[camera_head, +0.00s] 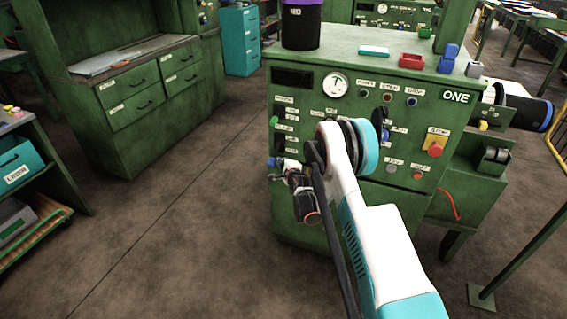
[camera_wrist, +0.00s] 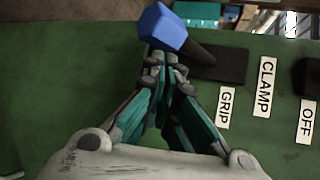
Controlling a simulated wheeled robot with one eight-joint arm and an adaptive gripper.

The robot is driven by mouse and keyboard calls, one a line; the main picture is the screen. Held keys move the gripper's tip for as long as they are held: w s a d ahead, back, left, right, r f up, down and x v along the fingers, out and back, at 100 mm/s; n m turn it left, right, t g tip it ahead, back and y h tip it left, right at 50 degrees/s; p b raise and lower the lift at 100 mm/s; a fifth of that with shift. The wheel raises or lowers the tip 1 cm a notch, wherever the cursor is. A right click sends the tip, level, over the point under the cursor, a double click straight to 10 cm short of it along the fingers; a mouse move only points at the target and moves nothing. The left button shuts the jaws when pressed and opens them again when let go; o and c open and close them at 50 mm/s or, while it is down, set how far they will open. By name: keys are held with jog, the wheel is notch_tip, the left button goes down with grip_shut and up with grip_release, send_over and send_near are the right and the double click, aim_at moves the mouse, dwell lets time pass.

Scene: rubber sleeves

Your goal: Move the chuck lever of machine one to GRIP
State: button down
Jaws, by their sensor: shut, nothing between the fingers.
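Machine one (camera_head: 440,120) is a green cabinet marked ONE. In the wrist view a lever with a blue knob (camera_wrist: 162,27) has a dark shaft (camera_wrist: 198,52) running to a black base (camera_wrist: 225,64). The shaft leans left, on the side of the GRIP label (camera_wrist: 227,106) and away from the OFF label (camera_wrist: 305,122). A CLAMP label (camera_wrist: 265,87) sits between them. My gripper (camera_wrist: 166,60) is shut and empty, its fingertips just below the knob and close to the shaft; I cannot tell if they touch. In the head view my wrist hides most of this area.
A red button on a yellow plate (camera_head: 435,148), a gauge (camera_head: 335,84) and small knobs cover the machine's front. A dark canister (camera_head: 301,25) and a red tray (camera_head: 411,61) stand on top. Open floor (camera_head: 190,190) lies to the left.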

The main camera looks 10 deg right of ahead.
jog(key=shift+s+a+r+m+g+p, duration=0.1)
jog(key=shift+r+m+g+p, duration=0.25)
jog(key=shift+g, duration=0.35)
notch_tip(320, 180, up, 6)
jog(key=m+g+y+p, duration=0.2)
jog(key=g+y+p, duration=0.1)
jog(key=g+p, duration=0.1)
jog(key=shift+s+a+r+m+g, duration=0.15)
jog(key=shift+r+m+g, duration=0.15)
jog(key=shift+g, duration=0.5)
jog(key=shift+r, duration=0.15)
dwell(0.3)
jog(key=shift+r, duration=0.7)
